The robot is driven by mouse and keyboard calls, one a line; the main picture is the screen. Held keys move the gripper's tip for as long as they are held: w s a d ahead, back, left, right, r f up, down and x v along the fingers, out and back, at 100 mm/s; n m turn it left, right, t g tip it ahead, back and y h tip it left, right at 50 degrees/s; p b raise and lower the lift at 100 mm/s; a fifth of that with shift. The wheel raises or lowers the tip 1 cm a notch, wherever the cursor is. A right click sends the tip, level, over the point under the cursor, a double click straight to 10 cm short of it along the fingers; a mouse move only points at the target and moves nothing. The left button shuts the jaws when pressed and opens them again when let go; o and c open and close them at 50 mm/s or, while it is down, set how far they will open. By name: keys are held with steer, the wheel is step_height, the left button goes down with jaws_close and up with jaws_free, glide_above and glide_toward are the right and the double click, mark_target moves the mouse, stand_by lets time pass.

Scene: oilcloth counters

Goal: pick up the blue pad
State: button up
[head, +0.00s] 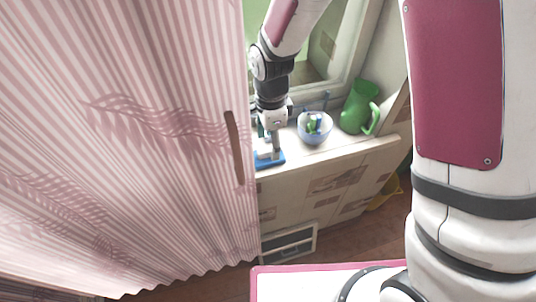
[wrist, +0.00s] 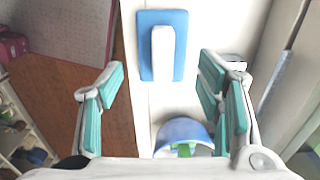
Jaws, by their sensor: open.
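The blue pad (head: 262,163) lies on the white counter, near its front edge and beside the pink curtain in the head view. In the wrist view the blue pad (wrist: 146,62) is a blue rectangle with a white block-like grip along its middle. My gripper (head: 269,145) points down just above it, partly hiding it in the head view. In the wrist view my gripper (wrist: 161,68) is open, with its teal-padded fingers on either side of the pad's lower end. Nothing is held. Contact with the pad cannot be told.
A green jug (head: 358,107) stands farther right. The striped pink curtain (head: 130,140) closes off the left side.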

mark_target(268, 148)
steer(key=shift+a+f+p, duration=0.15)
steer(key=shift+f+p, duration=0.05)
steer(key=shift+f, duration=1.15)
steer(key=shift+a+f+p, duration=0.15)
steer(key=shift+f+p, duration=0.05)
steer(key=shift+f, duration=1.15)
steer(key=c, duration=0.8)
